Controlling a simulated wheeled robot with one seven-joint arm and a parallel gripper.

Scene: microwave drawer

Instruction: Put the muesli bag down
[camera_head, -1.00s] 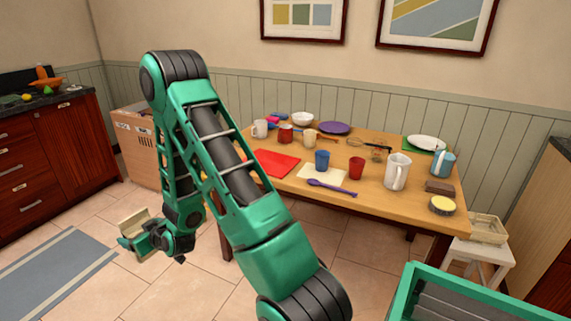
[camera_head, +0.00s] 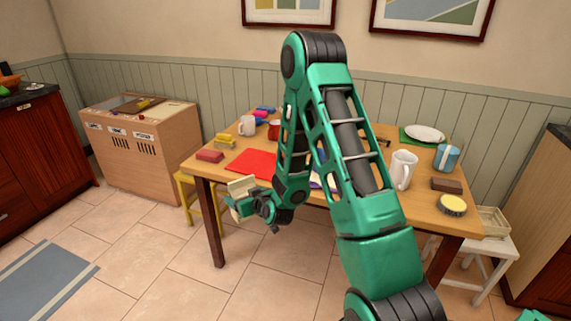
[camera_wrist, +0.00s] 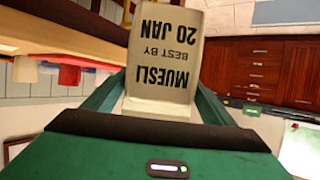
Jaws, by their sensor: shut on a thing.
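The muesli bag is a small cream bag (camera_wrist: 165,58) with dark "MUESLI BEST BY 20 JAN" print, upside down in the wrist view. My gripper (camera_head: 240,198) is shut on it; the bag also shows in the head view (camera_head: 240,185). It is held in front of the table's near left edge. The wooden table (camera_head: 225,170) carries many items. Whether the bag touches the table edge is unclear, but it appears apart from it.
A red mat (camera_head: 250,163) and a dark red block (camera_head: 210,156) lie on the table's left part. A yellow stool (camera_head: 187,190) stands beside the table's left leg. A wooden cabinet (camera_head: 145,135) stands further left. My arm hides the table's middle.

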